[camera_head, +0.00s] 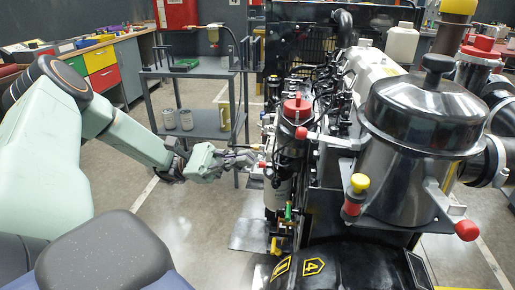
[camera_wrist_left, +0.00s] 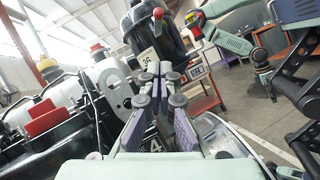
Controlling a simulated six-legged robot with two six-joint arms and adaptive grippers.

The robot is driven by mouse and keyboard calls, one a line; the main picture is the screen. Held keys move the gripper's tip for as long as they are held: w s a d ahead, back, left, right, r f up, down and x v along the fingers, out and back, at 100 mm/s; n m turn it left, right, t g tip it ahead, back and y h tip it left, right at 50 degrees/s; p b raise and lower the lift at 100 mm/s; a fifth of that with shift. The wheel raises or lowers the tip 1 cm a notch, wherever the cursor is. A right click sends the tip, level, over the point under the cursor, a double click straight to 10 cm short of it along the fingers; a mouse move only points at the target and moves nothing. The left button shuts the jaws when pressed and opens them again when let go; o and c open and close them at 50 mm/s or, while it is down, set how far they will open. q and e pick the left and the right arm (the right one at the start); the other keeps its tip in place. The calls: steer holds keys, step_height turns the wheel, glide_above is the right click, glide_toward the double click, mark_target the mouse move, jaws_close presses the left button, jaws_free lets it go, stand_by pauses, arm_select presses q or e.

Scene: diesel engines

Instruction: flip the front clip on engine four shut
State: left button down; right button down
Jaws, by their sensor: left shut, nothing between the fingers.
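Engine four (camera_head: 345,265), marked with a yellow 4 on its black front cover, stands right of centre. A dark metal canister (camera_head: 415,130) with a black lid sits on it. A pale lever with a red knob (camera_head: 467,230) sticks out at its lower right, and another red-tipped lever (camera_head: 301,132) at its left; I cannot tell which is the front clip. My left gripper (camera_head: 250,158) is shut and empty, left of the engine's front side. In the left wrist view its fingers (camera_wrist_left: 166,72) are together, below the canister (camera_wrist_left: 150,32).
A yellow-topped red knob (camera_head: 355,195) stands before the canister. A red cap (camera_head: 297,106) tops a cylinder on the engine's left. A grey cart (camera_head: 200,122) with cans stands behind my left arm. The floor left of the engine is clear.

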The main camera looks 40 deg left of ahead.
arm_select(q)
glide_toward(314, 138)
step_height(314, 138, down, 2)
steer(key=w+d, duration=0.1)
steer(key=w, duration=0.1)
steer(key=r+p, duration=0.1)
steer(key=d+r+p, duration=0.2)
steer(key=shift+s+d+r, duration=0.25)
steer(key=shift+s+r, duration=0.05)
steer(key=shift+r, duration=0.05)
